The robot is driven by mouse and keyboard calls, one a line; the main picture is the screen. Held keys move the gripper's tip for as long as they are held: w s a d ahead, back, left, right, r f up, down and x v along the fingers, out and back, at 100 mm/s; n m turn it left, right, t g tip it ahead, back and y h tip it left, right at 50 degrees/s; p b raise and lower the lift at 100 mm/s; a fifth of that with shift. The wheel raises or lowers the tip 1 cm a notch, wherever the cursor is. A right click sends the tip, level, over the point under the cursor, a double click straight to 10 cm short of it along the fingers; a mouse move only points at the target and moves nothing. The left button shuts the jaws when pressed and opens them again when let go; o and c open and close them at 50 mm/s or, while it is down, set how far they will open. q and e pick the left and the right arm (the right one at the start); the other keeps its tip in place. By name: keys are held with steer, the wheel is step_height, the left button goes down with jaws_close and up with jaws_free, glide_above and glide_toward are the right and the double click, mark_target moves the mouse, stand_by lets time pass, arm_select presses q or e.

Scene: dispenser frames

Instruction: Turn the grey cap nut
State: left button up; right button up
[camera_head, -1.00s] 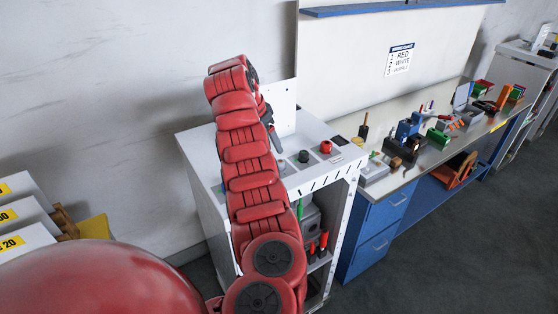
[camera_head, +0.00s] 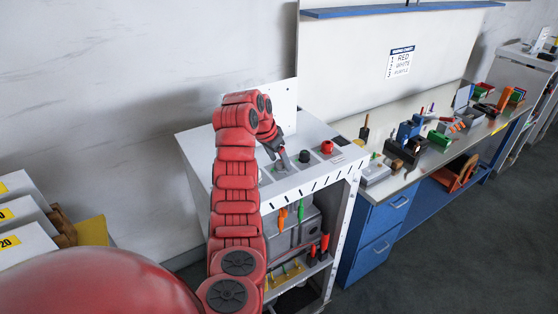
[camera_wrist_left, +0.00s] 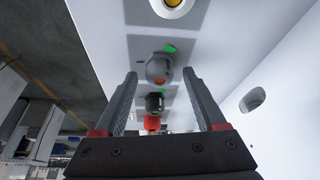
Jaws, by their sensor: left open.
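The grey cap nut (camera_wrist_left: 158,68) is a rounded grey knob with an orange spot on a grey plate. In the left wrist view it lies between my left gripper's (camera_wrist_left: 160,72) two spread fingertips, with a visible gap on each side. How far the tips are above it is unclear. In the head view my left gripper (camera_head: 280,158) points down over the left end of the row on the white cabinet top (camera_head: 205,146); I cannot make out the nut there. My right gripper is not in view.
A black knob (camera_head: 305,156) and a red knob (camera_head: 327,147) stand in line beside the nut's place. A white-and-yellow round part (camera_wrist_left: 173,4) lies beyond the nut. A white upright panel rises behind. A cluttered workbench (camera_head: 345,128) stands at right.

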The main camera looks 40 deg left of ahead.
arm_select(q)
jaws_close()
stand_by(0.3)
